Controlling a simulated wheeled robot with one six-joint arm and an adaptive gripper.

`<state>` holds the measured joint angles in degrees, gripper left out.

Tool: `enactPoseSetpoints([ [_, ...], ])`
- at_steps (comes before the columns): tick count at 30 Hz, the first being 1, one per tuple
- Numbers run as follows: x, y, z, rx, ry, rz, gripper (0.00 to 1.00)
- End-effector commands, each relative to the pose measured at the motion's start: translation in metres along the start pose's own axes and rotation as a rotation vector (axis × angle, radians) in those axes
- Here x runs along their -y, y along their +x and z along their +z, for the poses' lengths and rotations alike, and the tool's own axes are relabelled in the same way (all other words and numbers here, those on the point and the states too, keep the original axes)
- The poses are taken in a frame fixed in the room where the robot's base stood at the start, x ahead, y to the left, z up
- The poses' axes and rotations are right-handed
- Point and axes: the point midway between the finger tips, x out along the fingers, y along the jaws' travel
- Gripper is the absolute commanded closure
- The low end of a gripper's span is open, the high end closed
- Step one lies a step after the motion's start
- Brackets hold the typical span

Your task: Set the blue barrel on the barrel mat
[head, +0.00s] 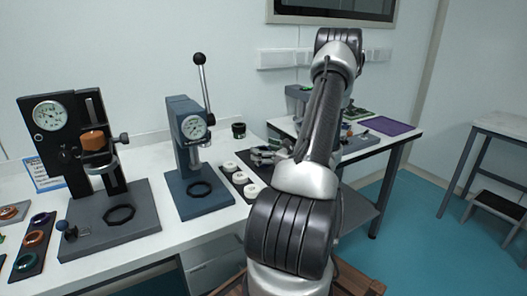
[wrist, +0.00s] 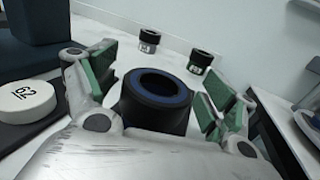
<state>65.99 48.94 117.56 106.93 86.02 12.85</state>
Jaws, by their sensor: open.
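The blue barrel (wrist: 158,101), a short dark cylinder with a blue ring around its open top, stands upright between the fingers of my gripper (wrist: 160,84) in the wrist view. The green-padded fingers are open, one on each side, with gaps between pads and barrel. Its lower part is hidden by my gripper. In the head view my gripper (head: 266,154) is low over the white bench near its right end, and I cannot make out the blue barrel there. A purple mat (head: 390,126) lies on the right table; I cannot tell whether it is the barrel mat.
Two dark barrels stand behind, one left (wrist: 149,40) and one right (wrist: 201,61). White discs (head: 241,178) lie on a dark strip beside my gripper. A blue-grey press (head: 187,150) with a tall lever stands to the left.

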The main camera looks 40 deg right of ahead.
Motion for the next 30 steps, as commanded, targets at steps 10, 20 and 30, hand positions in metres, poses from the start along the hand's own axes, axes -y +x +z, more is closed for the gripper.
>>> enactPoseSetpoints([
  [10,0.001,-0.073,-0.001,-0.001,0.003,-0.006,0.15],
  [20,-0.003,-0.114,0.002,-0.004,-0.007,0.012,0.15],
  [30,-0.180,-0.073,0.080,-0.181,-0.436,0.714,0.15],
])
